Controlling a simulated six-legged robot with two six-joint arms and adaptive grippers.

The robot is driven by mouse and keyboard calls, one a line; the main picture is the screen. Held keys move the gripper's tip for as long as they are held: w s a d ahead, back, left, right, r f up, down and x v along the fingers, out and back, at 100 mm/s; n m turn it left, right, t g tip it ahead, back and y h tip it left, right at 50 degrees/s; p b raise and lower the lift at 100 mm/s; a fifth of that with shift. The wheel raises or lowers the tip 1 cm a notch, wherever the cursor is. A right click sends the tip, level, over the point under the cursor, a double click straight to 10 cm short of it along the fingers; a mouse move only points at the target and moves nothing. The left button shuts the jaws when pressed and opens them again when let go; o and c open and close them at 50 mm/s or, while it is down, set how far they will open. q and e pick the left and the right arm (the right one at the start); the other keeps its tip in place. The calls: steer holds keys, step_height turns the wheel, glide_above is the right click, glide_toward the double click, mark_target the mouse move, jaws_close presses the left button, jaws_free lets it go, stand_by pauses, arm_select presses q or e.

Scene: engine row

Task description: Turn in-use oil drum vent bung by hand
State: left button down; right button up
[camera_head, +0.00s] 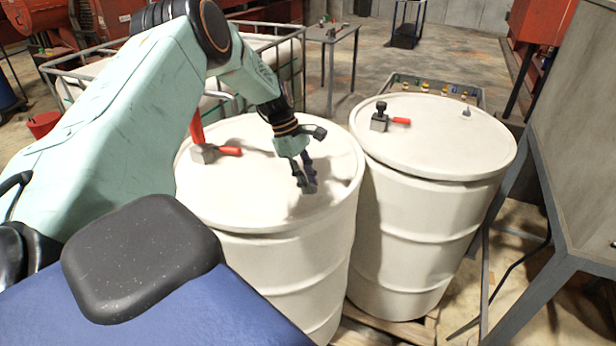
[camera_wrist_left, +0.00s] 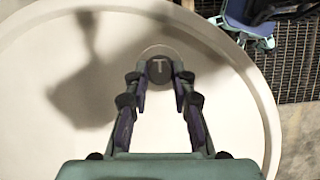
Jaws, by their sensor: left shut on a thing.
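A white drum (camera_head: 230,190) stands in front of me, and my left gripper (camera_head: 308,188) points down at its lid near the right rim. In the left wrist view the fingertips of my left gripper (camera_wrist_left: 160,82) are shut on a dark round vent bung (camera_wrist_left: 160,68) with a light T-shaped mark on top. The bung sits in the pale lid (camera_wrist_left: 50,100). In the head view the bung is hidden by the fingers. My right gripper is not in view.
A second white drum (camera_head: 440,130) with a red-handled tap (camera_head: 380,121) stands close to the right. A grey metal cabinet (camera_head: 580,150) is at far right. A small table (camera_head: 330,32) stands behind.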

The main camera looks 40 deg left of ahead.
arm_select(q)
steer(key=n, duration=0.2)
steer(key=n+t, duration=0.1)
steer(key=n, duration=0.1)
steer(key=s+n+t+y, duration=0.1)
steer(key=n, duration=0.1)
steer(key=shift+d+f, duration=0.15)
steer(key=shift+d, duration=0.1)
steer(key=shift+s+d+f+n+t+y, duration=0.15)
steer(key=shift+n+t+y, duration=0.25)
steer(key=shift+n, duration=1.05)
steer(key=shift+d+n+t+y, duration=0.15)
steer(key=shift+n+y, duration=0.35)
steer(key=shift+n, duration=1.25)
steer(key=c, duration=1.1)
jaws_free()
steer(key=shift+a, duration=0.15)
steer(key=shift+w, duration=0.2)
steer(key=shift+r, duration=0.3)
steer(key=shift+w+r, duration=0.1)
steer(key=shift+r, duration=0.2)
step_height(320, 180, up, 9)
steer(key=shift+r, duration=0.1)
